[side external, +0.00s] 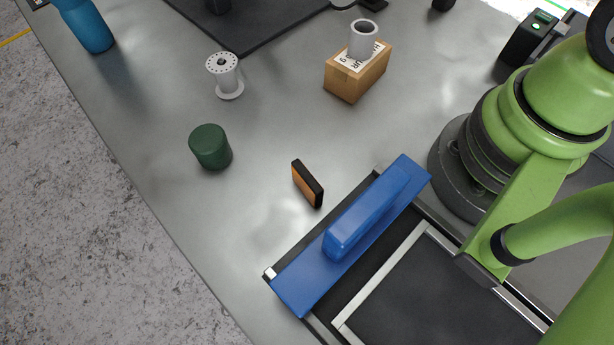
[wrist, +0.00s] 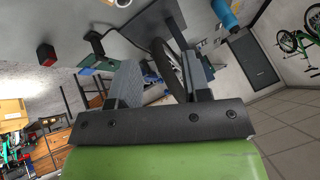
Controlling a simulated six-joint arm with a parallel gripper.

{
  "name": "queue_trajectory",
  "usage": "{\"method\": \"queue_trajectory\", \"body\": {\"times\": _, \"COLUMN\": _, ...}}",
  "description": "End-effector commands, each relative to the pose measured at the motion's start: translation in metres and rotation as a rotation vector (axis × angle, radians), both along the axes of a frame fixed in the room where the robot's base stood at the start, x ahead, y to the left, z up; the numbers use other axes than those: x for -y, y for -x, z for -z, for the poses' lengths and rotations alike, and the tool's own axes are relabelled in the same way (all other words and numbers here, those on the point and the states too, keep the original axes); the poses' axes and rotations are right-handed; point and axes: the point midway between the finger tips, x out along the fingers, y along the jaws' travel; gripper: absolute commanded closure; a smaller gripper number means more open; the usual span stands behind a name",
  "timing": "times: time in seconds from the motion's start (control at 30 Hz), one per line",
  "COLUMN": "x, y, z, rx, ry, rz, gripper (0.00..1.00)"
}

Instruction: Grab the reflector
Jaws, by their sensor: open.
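The reflector is most likely the small block with an orange face and black housing (side external: 307,184). It stands on edge on the grey table in the side external view, just left of a blue part, with a small gap between them. My gripper (wrist: 161,70) shows in the wrist view with its two fingers apart and nothing held between them. It is outside the side external view, so its distance from the reflector cannot be told. I cannot make out the reflector in the wrist view.
The blue handled part (side external: 350,236) lies across a black tray's edge. A green cylinder (side external: 210,146), white spool (side external: 225,76), cardboard box (side external: 357,72) with a grey ring on top, and blue bottle (side external: 86,25) stand around.

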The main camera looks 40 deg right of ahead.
Motion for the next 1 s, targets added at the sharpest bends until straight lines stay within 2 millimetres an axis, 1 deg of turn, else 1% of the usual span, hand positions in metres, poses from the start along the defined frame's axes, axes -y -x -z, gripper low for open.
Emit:
{"method": "queue_trajectory", "body": {"times": 0.07, "x": -0.004, "y": -0.006, "z": 0.002, "rx": -0.013, "ry": 0.046, "rz": -0.085, "gripper": 0.56}}
{"method": "queue_trajectory", "body": {"times": 0.17, "x": -0.014, "y": -0.019, "z": 0.009, "rx": -0.032, "ry": 0.170, "rz": -0.315, "gripper": 0.56}}
{"method": "queue_trajectory", "body": {"times": 0.27, "x": -0.033, "y": -0.037, "z": 0.023, "rx": -0.045, "ry": 0.341, "rz": -0.664, "gripper": 0.56}}
{"method": "queue_trajectory", "body": {"times": 0.3, "x": -0.042, "y": -0.044, "z": 0.031, "rx": -0.044, "ry": 0.411, "rz": -0.821, "gripper": 0.56}}
{"method": "queue_trajectory", "body": {"times": 0.37, "x": -0.057, "y": -0.053, "z": 0.043, "rx": -0.036, "ry": 0.511, "rz": -1.059, "gripper": 0.56}}
{"method": "queue_trajectory", "body": {"times": 0.4, "x": -0.068, "y": -0.057, "z": 0.053, "rx": -0.027, "ry": 0.574, "rz": -1.220, "gripper": 0.56}}
{"method": "queue_trajectory", "body": {"times": 0.47, "x": -0.085, "y": -0.062, "z": 0.069, "rx": -0.007, "ry": 0.663, "rz": -1.466, "gripper": 0.56}}
{"method": "queue_trajectory", "body": {"times": 0.5, "x": -0.097, "y": -0.064, "z": 0.081, "rx": 0.011, "ry": 0.718, "rz": -1.631, "gripper": 0.56}}
{"method": "queue_trajectory", "body": {"times": 0.57, "x": -0.115, "y": -0.065, "z": 0.100, "rx": 0.045, "ry": 0.792, "rz": -1.883, "gripper": 0.56}}
{"method": "queue_trajectory", "body": {"times": 0.6, "x": -0.127, "y": -0.064, "z": 0.113, "rx": 0.073, "ry": 0.836, "rz": -2.050, "gripper": 0.56}}
{"method": "queue_trajectory", "body": {"times": 0.67, "x": -0.143, "y": -0.060, "z": 0.134, "rx": 0.121, "ry": 0.891, "rz": -2.293, "gripper": 0.56}}
{"method": "queue_trajectory", "body": {"times": 0.7, "x": -0.152, "y": -0.056, "z": 0.147, "rx": 0.155, "ry": 0.920, "rz": -2.444, "gripper": 0.56}}
{"method": "queue_trajectory", "body": {"times": 0.8, "x": -0.170, "y": -0.046, "z": 0.176, "rx": 0.243, "ry": 0.964, "rz": -2.764, "gripper": 0.56}}
{"method": "queue_trajectory", "body": {"times": 0.87, "x": -0.177, "y": -0.039, "z": 0.190, "rx": 0.289, "ry": 0.975, "rz": -2.910, "gripper": 0.56}}
{"method": "queue_trajectory", "body": {"times": 0.9, "x": -0.181, "y": -0.036, "z": 0.197, "rx": -0.315, "ry": -0.970, "rz": 2.954, "gripper": 0.56}}
{"method": "queue_trajectory", "body": {"times": 1.0, "x": -0.186, "y": -0.031, "z": 0.208, "rx": -0.333, "ry": -0.902, "rz": 2.848, "gripper": 0.56}}
